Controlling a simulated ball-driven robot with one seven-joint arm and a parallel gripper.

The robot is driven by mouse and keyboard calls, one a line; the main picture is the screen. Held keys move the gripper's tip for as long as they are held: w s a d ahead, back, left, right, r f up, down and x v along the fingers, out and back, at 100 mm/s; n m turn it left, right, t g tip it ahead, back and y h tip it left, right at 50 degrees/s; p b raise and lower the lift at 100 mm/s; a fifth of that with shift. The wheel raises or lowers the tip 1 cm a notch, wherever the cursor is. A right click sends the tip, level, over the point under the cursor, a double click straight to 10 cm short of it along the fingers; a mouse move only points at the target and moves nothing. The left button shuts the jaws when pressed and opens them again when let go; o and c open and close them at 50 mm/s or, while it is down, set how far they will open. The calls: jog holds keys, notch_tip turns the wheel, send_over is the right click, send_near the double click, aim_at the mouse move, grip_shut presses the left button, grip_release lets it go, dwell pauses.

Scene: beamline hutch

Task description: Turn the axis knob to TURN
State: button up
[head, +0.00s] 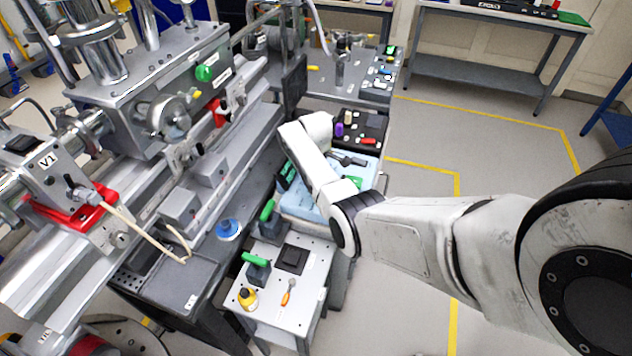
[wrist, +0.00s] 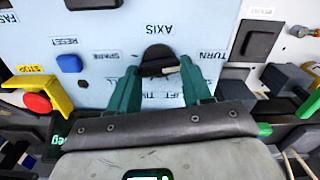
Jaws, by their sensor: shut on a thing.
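The axis knob (wrist: 158,58) is a black knob on a light blue panel (wrist: 105,20), below the printed word AXIS in the wrist view. A pale mark shows at its lower right side. The word TURN is printed to the right of the knob, and a partly covered LIFT label lies below it. My gripper (wrist: 160,70) has green fingers, one on each side of the knob, and is shut on it. The fingers and the wrist housing hide the panel below. In the head view the light blue panel (head: 368,172) is small and partly covered by my arm.
A blue button (wrist: 70,63) and a red stop button (wrist: 38,102) with a yellow guard lie left of the knob. A black block (wrist: 257,40) stands to the right. In the head view a steel beamline stands left, and open floor (head: 420,130) lies right.

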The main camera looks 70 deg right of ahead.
jog(key=shift+w+r, duration=0.1)
jog(key=shift+r, duration=0.05)
jog(key=o, duration=1.1)
jog(key=shift+c, duration=0.2)
notch_tip(320, 180, up, 11)
jog(key=b, duration=0.1)
jog(key=shift+f, duration=0.2)
